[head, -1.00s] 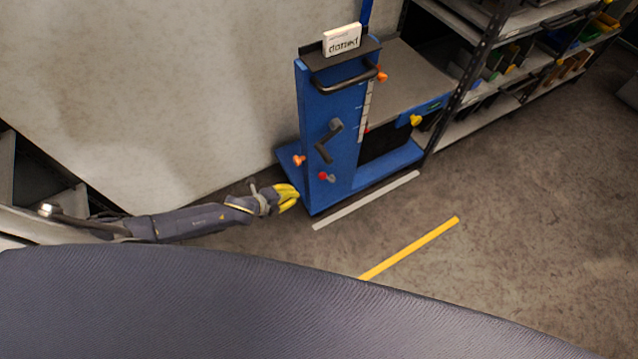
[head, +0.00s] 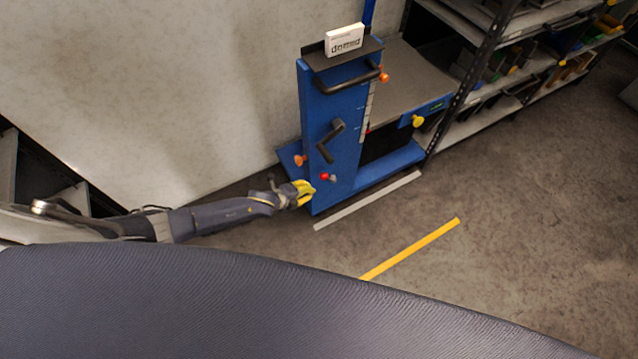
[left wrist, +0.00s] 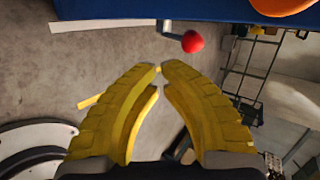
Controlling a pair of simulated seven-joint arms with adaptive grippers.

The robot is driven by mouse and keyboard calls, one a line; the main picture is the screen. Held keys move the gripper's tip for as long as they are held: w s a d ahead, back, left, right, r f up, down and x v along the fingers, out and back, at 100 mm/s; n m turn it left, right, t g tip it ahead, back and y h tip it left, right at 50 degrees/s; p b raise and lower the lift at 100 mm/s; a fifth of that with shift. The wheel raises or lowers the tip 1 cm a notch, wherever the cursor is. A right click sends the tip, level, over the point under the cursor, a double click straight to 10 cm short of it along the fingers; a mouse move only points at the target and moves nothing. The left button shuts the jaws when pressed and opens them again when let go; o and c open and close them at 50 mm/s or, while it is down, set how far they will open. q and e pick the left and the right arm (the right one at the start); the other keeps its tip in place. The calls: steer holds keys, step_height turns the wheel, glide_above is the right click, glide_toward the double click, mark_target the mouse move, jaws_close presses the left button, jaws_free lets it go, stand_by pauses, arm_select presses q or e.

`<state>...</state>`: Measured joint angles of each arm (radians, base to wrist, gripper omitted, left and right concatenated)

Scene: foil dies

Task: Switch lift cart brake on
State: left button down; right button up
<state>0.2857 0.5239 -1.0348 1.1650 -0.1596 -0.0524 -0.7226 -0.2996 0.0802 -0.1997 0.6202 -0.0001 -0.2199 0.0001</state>
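The blue lift cart (head: 340,125) stands against the wall in the head view. Low on its front panel is a small grey lever with a red ball knob (head: 324,176), likely the brake. In the left wrist view the red ball (left wrist: 193,41) sits just beyond the fingertips, slightly right, on a grey arm fixed to the blue panel. My left gripper (head: 310,190) has yellow fingers and is beside the panel's lower left edge, close to the knob but apparently not touching it. In the left wrist view the fingertips (left wrist: 160,68) meet with nothing between them. My right gripper is not in view.
The cart also carries a black crank (head: 328,142), an orange knob (head: 300,160), a top handle (head: 347,84) and a white box (head: 343,40). A shelf rack (head: 470,70) stands at right. The floor (head: 530,230) in front is clear, with painted lines.

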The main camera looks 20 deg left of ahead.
mark_target(329, 179)
arm_select(q)
steer(key=shift+w+d+f, duration=0.1)
steer(key=shift+w+d, duration=0.45)
steer(key=shift+w, duration=0.2)
steer(key=shift+w+d+f, duration=0.1)
steer(key=shift+w+d, duration=0.4)
steer(key=shift+w, duration=0.3)
steer(key=shift+w+d+f, duration=0.1)
steer(key=shift+w+d, duration=0.45)
steer(key=shift+w, duration=0.2)
steer(key=shift+r, duration=0.1)
